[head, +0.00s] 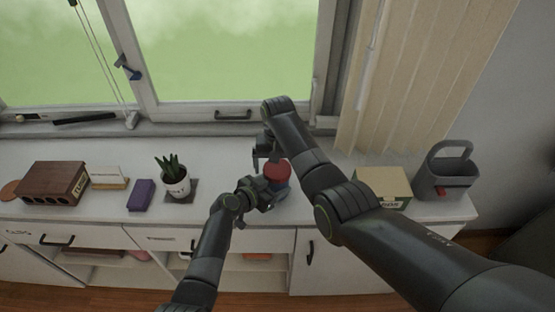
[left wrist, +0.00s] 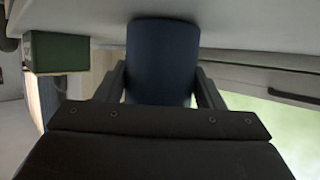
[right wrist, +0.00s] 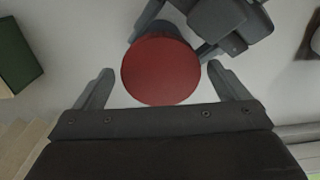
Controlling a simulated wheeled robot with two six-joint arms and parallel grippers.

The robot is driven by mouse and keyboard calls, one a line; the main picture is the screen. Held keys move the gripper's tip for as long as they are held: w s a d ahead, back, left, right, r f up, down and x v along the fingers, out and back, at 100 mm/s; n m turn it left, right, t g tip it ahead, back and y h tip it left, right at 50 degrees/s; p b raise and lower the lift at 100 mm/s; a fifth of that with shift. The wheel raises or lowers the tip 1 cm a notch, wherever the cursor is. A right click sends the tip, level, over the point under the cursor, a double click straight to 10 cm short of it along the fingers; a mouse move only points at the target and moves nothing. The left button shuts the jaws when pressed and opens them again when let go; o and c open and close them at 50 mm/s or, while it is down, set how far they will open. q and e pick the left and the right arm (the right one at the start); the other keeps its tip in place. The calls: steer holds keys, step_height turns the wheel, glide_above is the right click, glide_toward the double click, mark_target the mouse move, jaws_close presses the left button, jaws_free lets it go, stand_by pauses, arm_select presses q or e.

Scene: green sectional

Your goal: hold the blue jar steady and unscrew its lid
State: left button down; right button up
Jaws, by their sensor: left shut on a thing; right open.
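The blue jar (head: 281,187) stands upright on the white cabinet top, with a round red lid (head: 277,171) on it. My left gripper (head: 262,190) is shut on the jar's body from the front left. The left wrist view shows the dark blue jar (left wrist: 162,60) between both fingers. My right gripper (head: 267,156) is above the lid, pointing down. In the right wrist view the red lid (right wrist: 160,70) lies between its spread fingers, with a gap on each side. The jar's body is mostly hidden there by the lid.
A potted plant (head: 176,184) and a purple box (head: 141,195) stand to the left, with a brown box (head: 54,183) farther left. A tan box (head: 383,183) and a grey caddy (head: 446,173) stand to the right. The window (head: 233,115) is behind.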

steer(key=c, duration=1.1)
steer(key=n, duration=0.5)
steer(key=shift+r, duration=0.2)
steer(key=shift+r, duration=0.9)
